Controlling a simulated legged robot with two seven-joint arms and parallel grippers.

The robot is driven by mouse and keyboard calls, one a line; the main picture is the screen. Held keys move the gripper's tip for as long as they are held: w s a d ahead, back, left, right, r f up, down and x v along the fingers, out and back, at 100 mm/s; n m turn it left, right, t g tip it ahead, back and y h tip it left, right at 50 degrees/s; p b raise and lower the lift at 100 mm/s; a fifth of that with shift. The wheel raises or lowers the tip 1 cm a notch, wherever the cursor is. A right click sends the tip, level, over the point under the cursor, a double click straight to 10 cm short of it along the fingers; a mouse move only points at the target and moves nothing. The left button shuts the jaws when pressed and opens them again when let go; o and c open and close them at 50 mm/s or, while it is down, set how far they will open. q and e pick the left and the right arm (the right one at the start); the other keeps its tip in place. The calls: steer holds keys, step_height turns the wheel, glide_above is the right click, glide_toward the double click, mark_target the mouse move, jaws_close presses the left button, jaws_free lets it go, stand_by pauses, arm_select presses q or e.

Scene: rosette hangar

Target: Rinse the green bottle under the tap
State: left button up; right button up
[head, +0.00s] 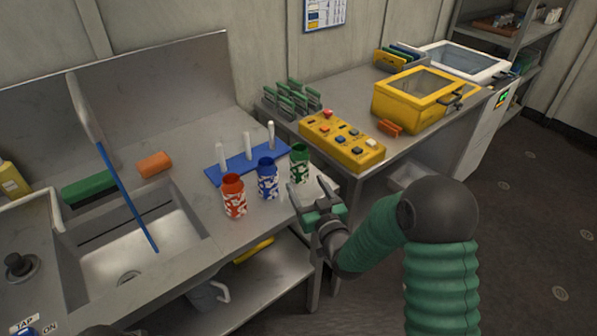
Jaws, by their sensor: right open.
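The green bottle (300,165), with a white pattern, stands upright at the right end of the sink counter, beside a blue bottle (267,181) and a red bottle (234,199). My right gripper (309,197) is open and empty just in front of the green bottle, its fingers close to it; I cannot tell if they touch. The tap (86,108) rises behind the sink (178,235). A straight blue streak (131,202) runs from its spout down into the basin and looks like water. My left gripper is not in view.
A blue rack (215,172) with white pegs stands behind the bottles. An orange sponge (155,164) and a green block (90,187) lie behind the sink. A yellow button box (341,139) sits on the bench at right. A knob (19,264) stands left of the sink.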

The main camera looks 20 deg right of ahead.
mark_target(303, 174)
steer(key=w, duration=0.4)
steer(key=w+d+b, duration=0.1)
steer(key=w, duration=0.1)
steer(key=shift+f, duration=0.2)
steer(key=shift+w+a+r, duration=0.1)
steer(key=shift+w+a, duration=0.2)
steer(key=shift+w, duration=0.5)
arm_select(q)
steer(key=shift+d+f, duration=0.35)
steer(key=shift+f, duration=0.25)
arm_select(e)
steer(key=shift+d, duration=0.1)
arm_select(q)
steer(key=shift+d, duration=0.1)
arm_select(e)
steer(key=shift+d, duration=0.1)
